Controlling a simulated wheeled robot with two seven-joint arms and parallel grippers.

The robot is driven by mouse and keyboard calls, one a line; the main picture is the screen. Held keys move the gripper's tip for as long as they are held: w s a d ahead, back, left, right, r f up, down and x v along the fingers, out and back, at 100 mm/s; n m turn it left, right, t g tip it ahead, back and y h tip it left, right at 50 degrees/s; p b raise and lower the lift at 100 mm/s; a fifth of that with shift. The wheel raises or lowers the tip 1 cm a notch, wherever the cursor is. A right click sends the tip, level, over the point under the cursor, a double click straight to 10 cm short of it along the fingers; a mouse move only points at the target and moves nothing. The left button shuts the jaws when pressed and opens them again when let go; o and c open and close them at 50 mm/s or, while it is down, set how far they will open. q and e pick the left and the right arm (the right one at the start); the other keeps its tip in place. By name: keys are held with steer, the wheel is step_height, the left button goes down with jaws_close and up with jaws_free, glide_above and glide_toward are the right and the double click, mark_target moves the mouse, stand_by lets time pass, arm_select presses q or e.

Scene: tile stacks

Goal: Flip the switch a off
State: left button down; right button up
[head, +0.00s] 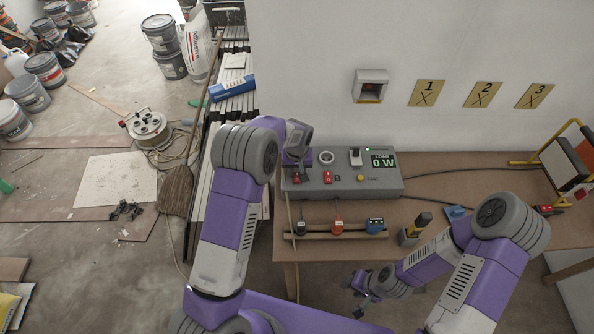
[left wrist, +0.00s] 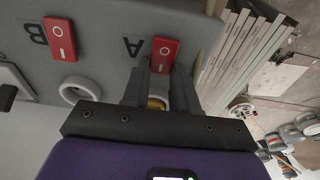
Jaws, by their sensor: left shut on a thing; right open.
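Switch A (left wrist: 163,51) is a red rocker marked I and O on the grey panel box (head: 350,186). It also shows in the head view (head: 296,179), just below my left gripper (head: 297,170). In the left wrist view the fingertips of my left gripper (left wrist: 160,80) are at the near end of switch A, shut on it. The fingers partly hide a round socket with something yellow inside. The rocker's exact tilt is hard to tell. The display (head: 383,160) reads LOAD 0 W. My right gripper (head: 362,284) is open and empty, low in front of the table.
Red switch B (left wrist: 60,38) is beside A, with an empty round socket (left wrist: 79,91). A yellow button (head: 361,178) is on the panel. A wooden rack (head: 315,234) with black, orange and blue plugs stands in front. Numbered plates hang behind; a broom (head: 178,187) leans at left.

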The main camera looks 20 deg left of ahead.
mark_target(297, 185)
arm_select(q)
steer(key=t+b, duration=0.2)
steer(key=b, duration=0.1)
steer(key=shift+s+d+f+y, duration=0.15)
steer(key=shift+s+d+y, duration=0.05)
steer(key=shift+s+y, duration=0.1)
steer(key=shift+s+r+t+b, duration=0.15)
steer(key=shift+r+t+b, duration=0.1)
steer(key=shift+t+b, duration=0.4)
steer(key=c, duration=0.9)
jaws_free()
steer(key=shift+p+v, duration=0.35)
steer(key=shift+v, duration=3.45)
